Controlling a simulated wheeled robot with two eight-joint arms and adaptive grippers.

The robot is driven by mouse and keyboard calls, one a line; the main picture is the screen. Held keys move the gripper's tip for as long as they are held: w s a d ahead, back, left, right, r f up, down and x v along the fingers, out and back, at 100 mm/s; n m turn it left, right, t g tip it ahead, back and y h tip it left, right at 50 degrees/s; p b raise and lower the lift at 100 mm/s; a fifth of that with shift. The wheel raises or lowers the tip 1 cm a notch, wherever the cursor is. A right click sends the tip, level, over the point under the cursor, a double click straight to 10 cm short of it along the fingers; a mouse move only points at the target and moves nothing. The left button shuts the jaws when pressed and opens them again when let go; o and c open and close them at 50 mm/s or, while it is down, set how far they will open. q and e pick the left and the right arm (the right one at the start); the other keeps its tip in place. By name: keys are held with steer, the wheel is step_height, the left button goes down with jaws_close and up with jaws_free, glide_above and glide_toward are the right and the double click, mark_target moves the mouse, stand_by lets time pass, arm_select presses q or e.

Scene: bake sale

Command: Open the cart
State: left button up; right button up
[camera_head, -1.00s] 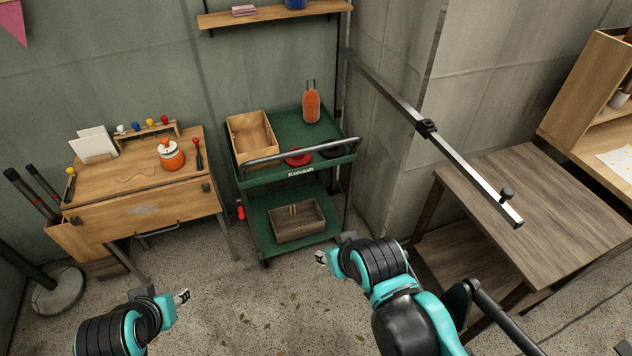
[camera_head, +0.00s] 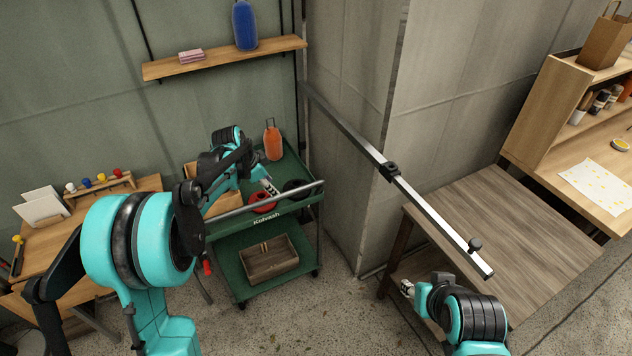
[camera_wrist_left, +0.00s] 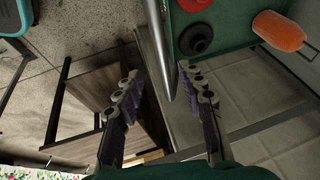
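The green cart (camera_head: 270,228) stands against the wall, with an upper tray, a lower shelf and a metal handle bar (camera_head: 300,191) along its front. The bar also shows in the left wrist view (camera_wrist_left: 159,45), running between the finger lines near their tips. My left gripper (camera_head: 271,187) is over the front of the upper tray, close to the bar. Its fingers are apart in the left wrist view (camera_wrist_left: 158,80), with nothing gripped. I cannot tell whether they touch the bar. My right gripper (camera_head: 407,288) is low at the right, away from the cart; its fingers are too small to judge.
The upper tray holds a wooden box, partly hidden by my arm, a red round item (camera_head: 262,206), a black one (camera_wrist_left: 196,39) and an orange bottle (camera_head: 272,143). A crate (camera_head: 268,262) sits on the lower shelf. A metal rail (camera_head: 350,134) and wooden table (camera_head: 510,225) are right.

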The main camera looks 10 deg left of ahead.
mark_target(283, 193)
arm_select(q)
steer(key=b+x, duration=0.1)
steer(key=x, duration=0.5)
steer(key=b+x, duration=0.1)
steer(key=x, duration=0.2)
steer(key=shift+w+d+r+b, duration=0.3)
steer(key=shift+w+d+b, duration=0.05)
jaws_close()
